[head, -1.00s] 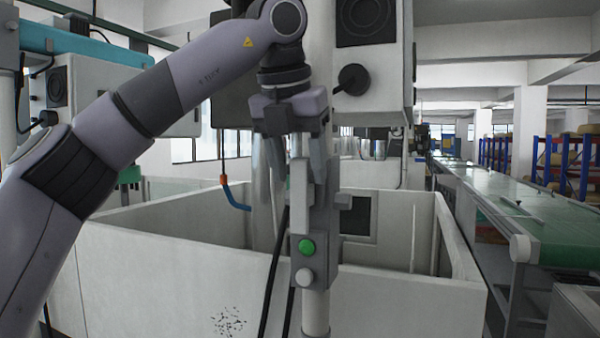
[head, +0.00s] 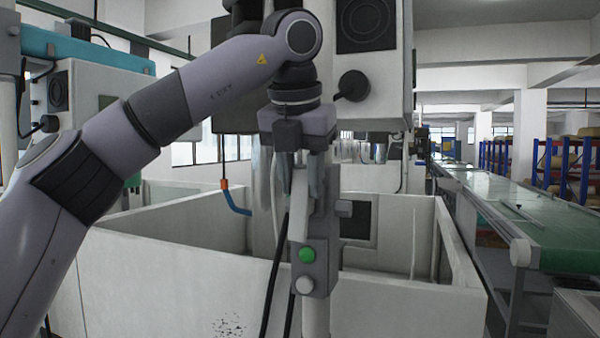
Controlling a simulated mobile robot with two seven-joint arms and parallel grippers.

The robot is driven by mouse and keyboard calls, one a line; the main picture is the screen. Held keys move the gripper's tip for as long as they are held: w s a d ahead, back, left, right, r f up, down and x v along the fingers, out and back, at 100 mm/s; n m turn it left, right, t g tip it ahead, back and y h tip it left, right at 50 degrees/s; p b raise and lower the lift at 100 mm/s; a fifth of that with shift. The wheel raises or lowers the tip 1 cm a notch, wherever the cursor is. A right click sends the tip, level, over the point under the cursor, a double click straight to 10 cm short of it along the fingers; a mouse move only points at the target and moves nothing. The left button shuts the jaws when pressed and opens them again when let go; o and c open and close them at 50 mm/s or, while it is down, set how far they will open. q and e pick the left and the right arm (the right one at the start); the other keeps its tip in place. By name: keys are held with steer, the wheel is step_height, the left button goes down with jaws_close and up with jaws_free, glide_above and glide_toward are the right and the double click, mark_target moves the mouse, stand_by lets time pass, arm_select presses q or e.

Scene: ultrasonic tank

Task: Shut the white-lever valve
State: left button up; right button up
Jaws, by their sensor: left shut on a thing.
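The white lever (head: 298,208) is a long pale bar on the front of a grey valve box (head: 320,238). The box sits on an upright post in front of the white tank. The lever stands nearly upright, its lower end slightly to the left of its top. My left gripper (head: 297,178) reaches down from above and is shut on the white lever's upper end. Its fingers hide part of the lever's top. My right gripper is not in view.
The valve box carries a green button (head: 306,254) and a white button (head: 304,285) below the lever. Black cables (head: 275,275) hang just left of it. A green conveyor (head: 530,232) runs along the right.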

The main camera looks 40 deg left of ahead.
mark_target(311, 205)
arm_select(q)
steer(key=shift+w+d+r+m+y+p, duration=0.15)
steer(key=shift+d+y+p, duration=0.1)
steer(key=shift+y+p, duration=0.3)
steer(key=shift+s+d+m+y+p, duration=0.1)
steer(key=shift+d+m+y+p, duration=0.1)
steer(key=shift+y+p, duration=0.35)
steer(key=y, duration=0.3)
steer(key=d+f+m+g+y, duration=0.1)
steer(key=y, duration=0.1)
steer(key=d+f+m+y+p, duration=0.1)
steer(key=y, duration=0.2)
steer(key=shift+w+d+f+g+y, duration=0.2)
steer(key=shift+w+f+g+y, duration=0.05)
steer(key=shift+w+g+y, duration=0.1)
steer(key=shift+d+f+m+y+b, duration=0.15)
steer(key=shift+f+m+y+b, duration=0.2)
steer(key=shift+y, duration=0.5)
steer(key=shift+f+y, duration=0.2)
steer(key=shift+y, duration=0.1)
steer(key=f+y+b, duration=0.1)
steer(key=y+b, duration=0.1)
steer(key=b, duration=0.3)
steer(key=shift+f+m, duration=0.1)
steer(key=shift+m, duration=0.2)
steer(key=shift+y+b, duration=0.5)
steer(key=shift+b, duration=0.75)
steer(key=shift+m, duration=0.3)
